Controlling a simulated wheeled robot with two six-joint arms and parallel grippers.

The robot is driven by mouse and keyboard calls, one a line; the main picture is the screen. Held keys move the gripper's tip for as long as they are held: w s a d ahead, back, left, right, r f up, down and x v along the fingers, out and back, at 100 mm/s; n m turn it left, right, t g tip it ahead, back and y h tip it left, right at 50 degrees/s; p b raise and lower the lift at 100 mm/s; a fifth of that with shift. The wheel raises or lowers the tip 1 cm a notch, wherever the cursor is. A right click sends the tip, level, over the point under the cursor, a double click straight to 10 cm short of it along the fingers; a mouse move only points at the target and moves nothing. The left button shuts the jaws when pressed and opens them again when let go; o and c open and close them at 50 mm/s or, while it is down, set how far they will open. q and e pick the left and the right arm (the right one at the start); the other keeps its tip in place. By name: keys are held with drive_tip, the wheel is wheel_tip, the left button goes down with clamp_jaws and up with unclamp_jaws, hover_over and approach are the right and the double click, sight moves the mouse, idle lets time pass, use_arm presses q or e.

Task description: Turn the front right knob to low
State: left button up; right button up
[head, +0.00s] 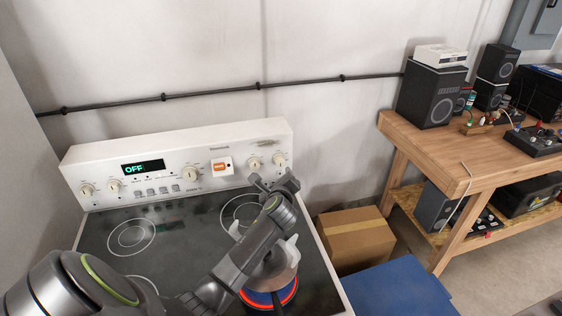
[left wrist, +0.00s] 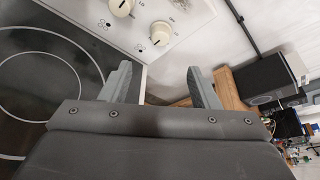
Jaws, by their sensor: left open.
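The white stove's back panel (head: 215,163) carries several cream knobs. At its right end are two, an inner knob (head: 254,164) and an outer knob (head: 279,159). In the left wrist view I see the inner knob (left wrist: 121,7) cut by the top edge and the outer knob (left wrist: 160,33) whole. Their small markings are too small to read, so I cannot tell their settings. My left gripper (head: 274,184) is just in front of and below these two knobs. In the left wrist view its fingers (left wrist: 162,84) are apart with no knob between them. My right gripper is not in view.
A blue pot (head: 268,298) stands on the front right burner, which glows red, beneath my left arm. The display (head: 142,168) reads OFF. A cardboard box (head: 355,239) and a wooden bench (head: 455,150) with speakers stand to the right.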

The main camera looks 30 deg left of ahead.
use_arm(q)
approach(280, 162)
drive_tip(key=x, duration=0.7)
drive_tip(key=shift+w+f+b, duration=0.15)
drive_tip(key=shift+b, duration=0.25)
drive_tip(key=shift+x, duration=1)
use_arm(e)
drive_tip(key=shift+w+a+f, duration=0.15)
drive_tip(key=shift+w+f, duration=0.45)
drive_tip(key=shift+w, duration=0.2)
